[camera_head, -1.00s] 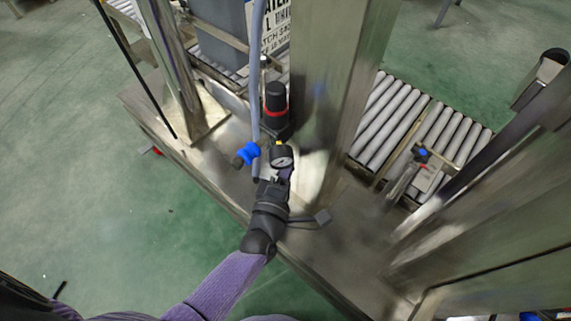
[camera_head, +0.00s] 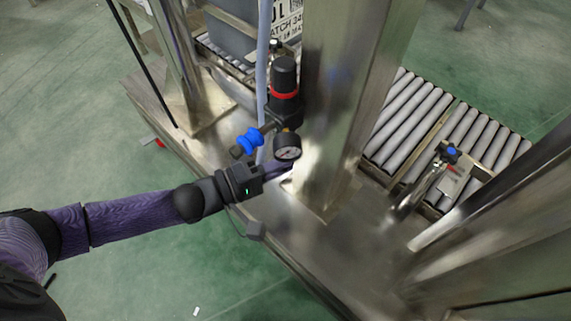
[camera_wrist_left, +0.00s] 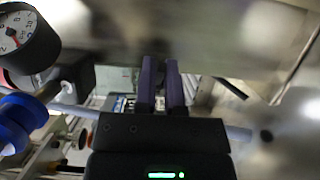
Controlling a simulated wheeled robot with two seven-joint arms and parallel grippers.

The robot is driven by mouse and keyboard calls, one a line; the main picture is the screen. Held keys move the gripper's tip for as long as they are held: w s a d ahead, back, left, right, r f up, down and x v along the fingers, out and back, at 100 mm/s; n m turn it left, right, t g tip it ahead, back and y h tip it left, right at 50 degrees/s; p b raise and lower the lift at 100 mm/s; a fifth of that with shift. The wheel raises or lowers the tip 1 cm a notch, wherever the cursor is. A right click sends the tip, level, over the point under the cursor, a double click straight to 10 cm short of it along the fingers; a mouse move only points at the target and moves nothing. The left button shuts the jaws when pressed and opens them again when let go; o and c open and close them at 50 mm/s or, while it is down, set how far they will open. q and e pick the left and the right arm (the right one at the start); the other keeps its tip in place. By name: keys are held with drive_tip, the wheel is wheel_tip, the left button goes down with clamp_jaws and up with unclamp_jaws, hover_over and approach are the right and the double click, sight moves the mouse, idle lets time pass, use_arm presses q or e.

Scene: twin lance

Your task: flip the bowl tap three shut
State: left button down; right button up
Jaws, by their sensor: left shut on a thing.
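My left gripper (camera_head: 276,170) reaches in from the left, just below the round pressure gauge (camera_head: 288,147) of the regulator unit. In the left wrist view its two purple fingers (camera_wrist_left: 161,85) are close together, with a narrow gap between them. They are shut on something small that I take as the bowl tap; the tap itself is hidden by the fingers. The regulator (camera_head: 284,92) has a black cap with a red ring. A blue valve handle (camera_head: 250,141) sits on its left side and also shows in the left wrist view (camera_wrist_left: 22,120). My right gripper is not in view.
A steel post (camera_head: 345,100) stands close to the right of the regulator. A grey hose (camera_head: 263,60) runs down beside it on the left. Roller conveyors (camera_head: 410,115) lie to the right, with a blue-topped fitting (camera_head: 450,153). Green floor is open at left.

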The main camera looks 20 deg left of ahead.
use_arm(q)
drive_tip(key=shift+w+a+f+m+g+h, duration=0.1)
drive_tip(key=shift+a+m+g+h, duration=0.35)
drive_tip(key=shift+m+g+h, duration=1)
drive_tip(key=shift+w+a+m+g+h, duration=0.1)
drive_tip(key=shift+a+m+g+h, duration=0.45)
drive_tip(key=shift+m+g, duration=1.05)
drive_tip(key=shift+w+a+f+m+g+h, duration=0.1)
drive_tip(key=shift+a+m+g+h, duration=0.3)
drive_tip(key=shift+m+g+h, duration=1.15)
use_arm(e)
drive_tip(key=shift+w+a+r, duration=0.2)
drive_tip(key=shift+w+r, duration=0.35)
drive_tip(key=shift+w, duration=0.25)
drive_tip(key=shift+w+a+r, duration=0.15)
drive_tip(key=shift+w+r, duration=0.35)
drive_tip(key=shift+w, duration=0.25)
use_arm(q)
drive_tip(key=shift+n+g+y, duration=0.55)
drive_tip(key=shift+n+g, duration=0.05)
drive_tip(key=shift+g, duration=0.2)
drive_tip(key=shift+s+b, duration=0.1)
drive_tip(key=shift+b, duration=0.2)
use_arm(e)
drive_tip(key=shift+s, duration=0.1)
